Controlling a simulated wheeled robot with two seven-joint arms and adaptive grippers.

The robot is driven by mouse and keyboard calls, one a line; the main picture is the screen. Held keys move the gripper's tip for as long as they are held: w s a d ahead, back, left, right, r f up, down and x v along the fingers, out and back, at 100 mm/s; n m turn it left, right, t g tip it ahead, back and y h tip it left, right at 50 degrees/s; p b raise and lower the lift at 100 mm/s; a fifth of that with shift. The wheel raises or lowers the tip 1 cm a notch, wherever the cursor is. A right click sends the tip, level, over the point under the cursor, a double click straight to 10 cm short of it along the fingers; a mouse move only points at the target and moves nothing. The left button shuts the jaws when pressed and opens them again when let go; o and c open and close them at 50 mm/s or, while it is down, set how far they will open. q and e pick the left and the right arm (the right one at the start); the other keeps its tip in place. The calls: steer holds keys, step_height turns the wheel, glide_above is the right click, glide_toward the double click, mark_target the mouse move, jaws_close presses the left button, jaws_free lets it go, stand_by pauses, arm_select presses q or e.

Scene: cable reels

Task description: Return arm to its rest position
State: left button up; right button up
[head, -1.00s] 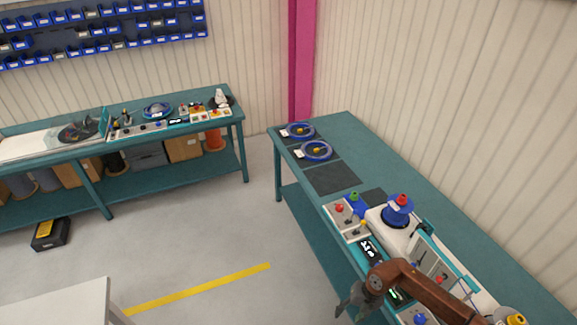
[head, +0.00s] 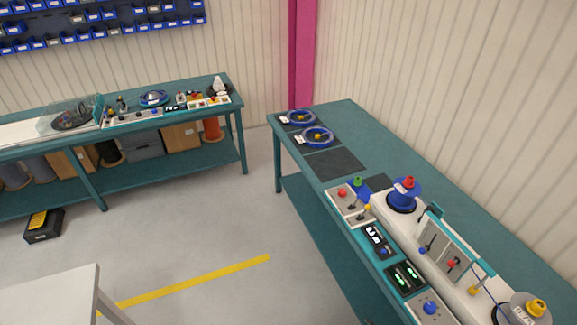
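No gripper or arm of mine shows in the head view now. The right workbench (head: 425,175) carries the reel machine with its white base (head: 420,240). A blue reel with a red knob (head: 404,192) stands on the machine's far end. A grey reel with a yellow knob (head: 524,308) is at its near end, cut by the frame. Two blue reels, the far one (head: 301,117) and the nearer one (head: 318,136), lie on dark mats at the bench's far end.
Control boxes with buttons and levers (head: 350,203) line the bench's left edge. A second workbench (head: 175,155) with reels and tools stands along the back wall. A white table (head: 50,295) is at lower left. A black box (head: 43,225) sits on the floor. The middle floor is clear.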

steer(key=s+d+f+m+g+h+b, duration=0.1)
steer(key=s+d+f+m+g+h, duration=0.15)
steer(key=s+f, duration=0.65)
steer(key=s+d+f+m+g+h+b, duration=0.1)
steer(key=s+d+f+m+g, duration=0.15)
steer(key=s+f, duration=0.65)
arm_select(q)
steer(key=f+b, duration=0.1)
steer(key=f, duration=0.1)
steer(key=s+f+b, duration=0.1)
steer(key=f, duration=0.1)
steer(key=shift+a+f, duration=0.1)
steer(key=shift+f, duration=0.2)
arm_select(e)
steer(key=s+a+f+m+g, duration=0.1)
steer(key=s+f+m+g, duration=0.1)
steer(key=s, duration=1)
steer(key=s+a+f+m+g, duration=0.1)
steer(key=s+f, duration=0.3)
steer(key=s, duration=0.8)
steer(key=shift+s+a+f+m+g, duration=0.15)
steer(key=shift+s+a+m+g, duration=0.2)
steer(key=shift+s+m+g, duration=0.05)
arm_select(q)
steer(key=shift+c, duration=0.7)
arm_select(e)
steer(key=shift+c, duration=0.5)
